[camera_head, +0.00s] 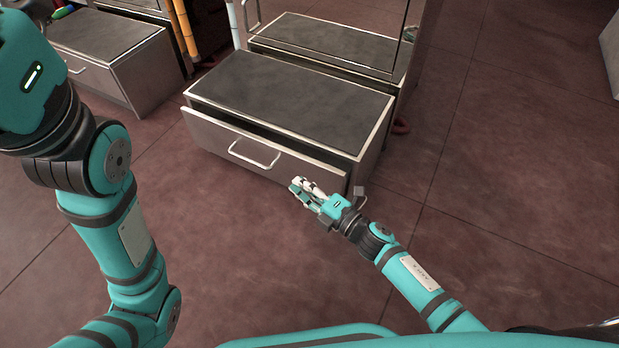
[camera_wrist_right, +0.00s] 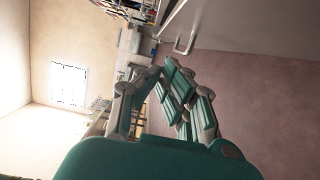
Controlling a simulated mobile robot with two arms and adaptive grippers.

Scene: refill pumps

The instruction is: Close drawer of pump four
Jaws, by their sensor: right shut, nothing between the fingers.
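A grey metal drawer (camera_head: 225,134) with a silver bar handle (camera_head: 253,153) stands partly open in the head view, a dark gap showing behind its front panel. It belongs to a low cabinet with a dark top (camera_head: 290,92); no pump number is readable. My right gripper (camera_head: 300,186) is shut and empty, in front of the drawer's right part and to the right of the handle. I cannot tell whether it touches the panel. In the right wrist view the handle (camera_wrist_right: 184,46) shows beyond the fingers (camera_wrist_right: 165,72). My left gripper is out of view; only my left arm shows.
Another grey drawer unit (camera_head: 100,75) stands at the upper left, beside orange pipes (camera_head: 183,25). A reflective panel (camera_head: 330,45) rises behind the middle cabinet. The reddish tiled floor (camera_head: 500,180) is clear on the right and in front of the drawer.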

